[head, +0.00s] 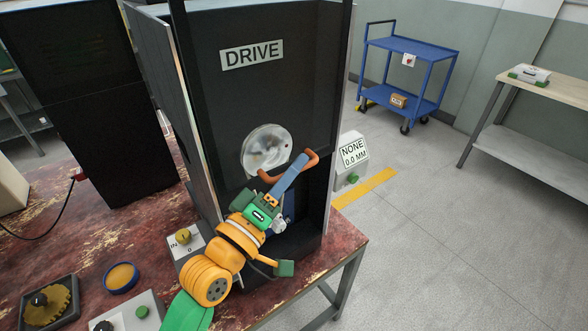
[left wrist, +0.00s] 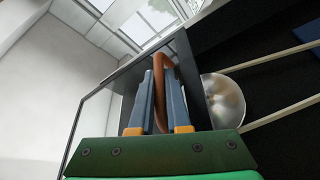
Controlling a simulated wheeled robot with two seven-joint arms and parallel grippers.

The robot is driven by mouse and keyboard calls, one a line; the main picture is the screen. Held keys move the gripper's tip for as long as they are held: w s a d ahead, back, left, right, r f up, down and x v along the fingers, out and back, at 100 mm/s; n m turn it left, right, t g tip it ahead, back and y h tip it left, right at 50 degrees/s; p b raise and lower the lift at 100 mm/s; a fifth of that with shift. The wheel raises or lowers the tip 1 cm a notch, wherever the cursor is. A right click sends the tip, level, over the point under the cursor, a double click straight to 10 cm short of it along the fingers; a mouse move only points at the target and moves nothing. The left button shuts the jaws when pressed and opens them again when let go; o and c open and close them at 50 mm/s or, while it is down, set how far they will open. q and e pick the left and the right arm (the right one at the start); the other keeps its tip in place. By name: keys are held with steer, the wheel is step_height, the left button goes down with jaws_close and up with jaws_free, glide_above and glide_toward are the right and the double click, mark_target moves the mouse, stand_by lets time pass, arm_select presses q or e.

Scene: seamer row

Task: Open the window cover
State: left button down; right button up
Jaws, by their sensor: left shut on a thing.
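A tall black cabinet (head: 280,95) with a DRIVE sign (head: 251,54) stands on the worn red table. A clear round window (head: 262,148) sits on its front below the sign; it also shows in the left wrist view (left wrist: 226,100). A copper-brown curved handle (head: 312,158) is just below the window. My left gripper (head: 298,166) reaches up to the handle. In the left wrist view, its blue fingers (left wrist: 158,95) are shut on the brown handle (left wrist: 160,70). I cannot tell how the handle joins the cover. My right gripper is not in view.
A grey panel (head: 160,70) stands out at the cabinet's left. A small control box (head: 185,240) with a yellow knob, a blue-rimmed dish (head: 121,278) and a gear tray (head: 50,303) are on the table. A NONE 0.0 MM box (head: 352,152) stands right of the cabinet.

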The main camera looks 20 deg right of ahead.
arm_select(q)
steer(key=shift+r+p, duration=0.6)
steer(key=shift+r, duration=0.55)
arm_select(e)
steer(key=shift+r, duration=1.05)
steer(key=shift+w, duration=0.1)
arm_select(q)
steer(key=c, duration=1.2)
jaws_free()
steer(key=shift+f, duration=0.1)
steer(key=shift+o, duration=0.2)
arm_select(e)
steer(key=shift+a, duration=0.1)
arm_select(q)
steer(key=b+v, duration=0.2)
steer(key=v, duration=0.5)
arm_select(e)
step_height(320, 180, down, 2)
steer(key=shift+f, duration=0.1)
